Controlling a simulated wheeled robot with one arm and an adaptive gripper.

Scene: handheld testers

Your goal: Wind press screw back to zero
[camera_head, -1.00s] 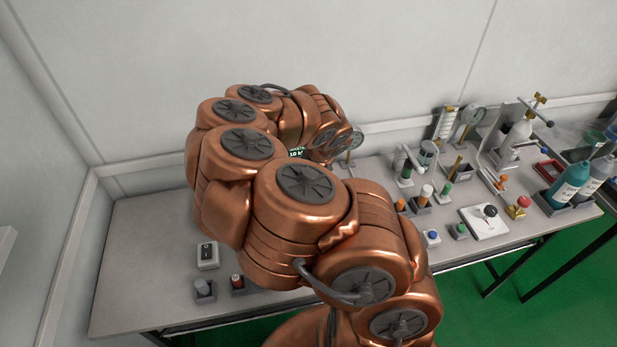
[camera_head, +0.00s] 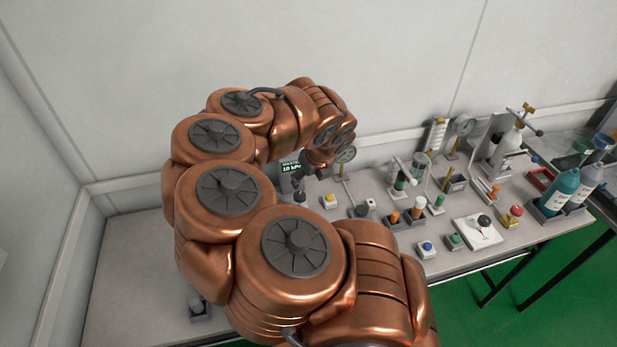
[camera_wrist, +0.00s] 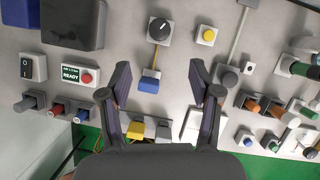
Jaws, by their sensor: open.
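My gripper (camera_wrist: 160,82) is open and empty in the wrist view, its two dark fingers spread above the bench. A blue block (camera_wrist: 149,84) on a yellow strip shows between the fingers, nearer the left one. A black dial knob (camera_wrist: 158,28) on a light square base lies beyond the fingertips. I cannot tell for sure which part is the press screw. A fixture with a bar and gold-coloured ends (camera_head: 527,118) stands at the back right in the head view, well away from my gripper.
A grey round knob (camera_wrist: 228,78) sits close beside the right finger. Gauges, bottles (camera_head: 562,188) and several small holders crowd the bench's right side.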

